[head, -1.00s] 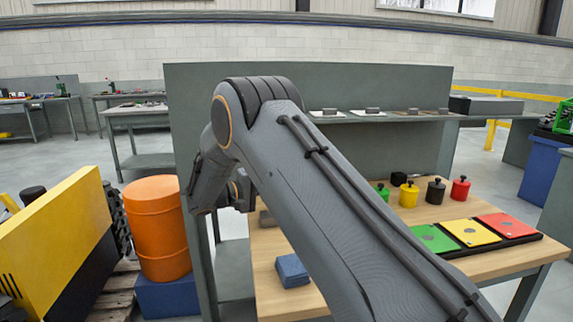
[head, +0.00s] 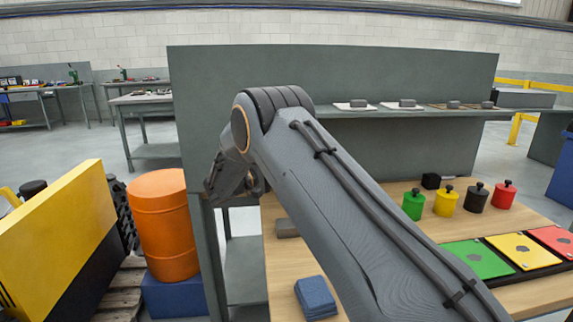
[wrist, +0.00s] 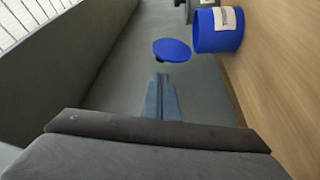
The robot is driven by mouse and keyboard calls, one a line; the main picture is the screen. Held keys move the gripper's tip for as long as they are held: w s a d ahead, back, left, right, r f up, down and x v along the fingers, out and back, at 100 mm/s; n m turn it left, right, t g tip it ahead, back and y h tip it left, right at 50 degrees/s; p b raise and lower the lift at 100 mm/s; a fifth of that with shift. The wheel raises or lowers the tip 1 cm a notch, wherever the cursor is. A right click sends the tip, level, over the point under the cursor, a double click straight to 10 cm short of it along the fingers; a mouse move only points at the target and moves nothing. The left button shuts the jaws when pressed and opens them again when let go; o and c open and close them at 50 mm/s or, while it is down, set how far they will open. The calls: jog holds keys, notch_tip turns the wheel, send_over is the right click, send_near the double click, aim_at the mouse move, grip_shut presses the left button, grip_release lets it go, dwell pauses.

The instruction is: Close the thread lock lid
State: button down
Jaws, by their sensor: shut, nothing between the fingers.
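In the wrist view a blue round pot (wrist: 216,30) with a pale label stands against the wooden bench top, which appears on the right of that tilted picture. A flat blue disc lid (wrist: 172,50) shows to the left of the pot, with a visible gap between them. A small dark part shows under the lid's lower left edge. My gripper (wrist: 161,78) is shut and empty, its fingertips just below the lid in the picture. I cannot tell whether they touch it. In the head view my arm hides the blue pot and lid.
Green (head: 413,205), yellow (head: 446,201), black (head: 477,198) and red (head: 503,195) knobbed pots stand on the wooden bench (head: 400,190). A blue stack (head: 315,298) lies near its left edge. A grey panel (head: 350,80) with a shelf rises behind. An orange drum (head: 165,225) stands left.

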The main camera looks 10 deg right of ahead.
jog(key=shift+p+x, duration=0.4)
jog(key=shift+x, duration=2.3)
jog(key=shift+d+f+b, duration=0.1)
jog(key=shift+d+b, duration=0.05)
jog(key=shift+b, duration=0.2)
jog(key=shift+s+m+b, duration=0.15)
jog(key=shift+m+b, duration=0.25)
jog(key=shift+b, duration=0.15)
